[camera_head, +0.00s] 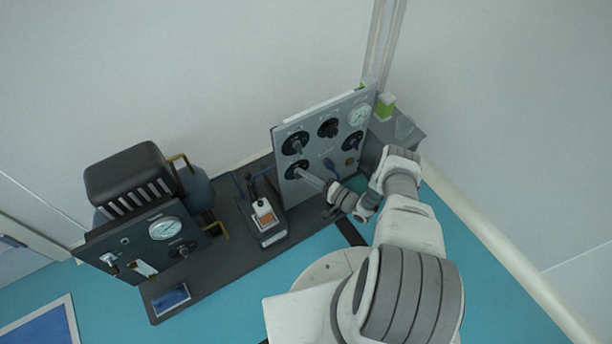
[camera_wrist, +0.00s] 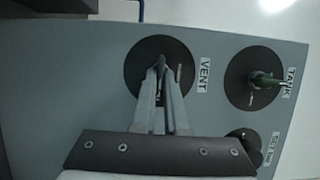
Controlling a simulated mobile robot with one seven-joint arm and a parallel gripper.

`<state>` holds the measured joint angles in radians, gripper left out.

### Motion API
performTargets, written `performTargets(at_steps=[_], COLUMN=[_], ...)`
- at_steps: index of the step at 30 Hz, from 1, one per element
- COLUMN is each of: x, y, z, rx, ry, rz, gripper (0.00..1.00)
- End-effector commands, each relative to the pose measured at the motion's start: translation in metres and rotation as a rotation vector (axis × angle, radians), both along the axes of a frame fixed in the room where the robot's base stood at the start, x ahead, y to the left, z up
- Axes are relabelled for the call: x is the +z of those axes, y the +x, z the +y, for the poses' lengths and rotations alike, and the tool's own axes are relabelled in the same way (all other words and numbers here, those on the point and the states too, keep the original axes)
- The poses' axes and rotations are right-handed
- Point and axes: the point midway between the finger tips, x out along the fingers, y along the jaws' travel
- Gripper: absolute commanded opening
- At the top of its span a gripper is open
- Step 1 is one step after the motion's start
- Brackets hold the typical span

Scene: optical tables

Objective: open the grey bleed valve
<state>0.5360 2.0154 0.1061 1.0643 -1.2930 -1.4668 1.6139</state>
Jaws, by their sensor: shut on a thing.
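The grey bleed valve appears to be the one marked VENT, with a round black dial plate (camera_wrist: 138,72) on the upright grey panel (camera_wrist: 75,75). In the head view this dial (camera_head: 289,169) is at the panel's lower left. My gripper (camera_wrist: 162,76) reaches in from below in the wrist view, and its two narrow fingers are closed on the small handle at the dial's centre. The fingers hide most of the handle, so its exact angle is hard to tell. In the head view my gripper (camera_head: 303,174) meets the panel from the right.
The valve marked TANK (camera_wrist: 264,78) and a smaller knob (camera_wrist: 246,143) are close by on the panel. Other dials and a white gauge (camera_head: 360,116) share it. Left are a soldering-iron-like tool stand (camera_head: 267,222) and a dark gauge box (camera_head: 140,240) on a dark base.

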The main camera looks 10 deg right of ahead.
Motion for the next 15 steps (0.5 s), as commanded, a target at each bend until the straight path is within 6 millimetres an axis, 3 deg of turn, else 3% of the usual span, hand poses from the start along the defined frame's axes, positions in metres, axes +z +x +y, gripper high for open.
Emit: performTargets(at_steps=[10,11,15], x=[0.0,0.0,0.0], y=[0.0004,0.0004,0.0002], z=[0.0012,0.0012,0.001], rx=[0.0,0.0,0.0], ry=[0.004,0.004,0.004], rz=[0.001,0.001,0.0], gripper=[0.0,0.16,0.41])
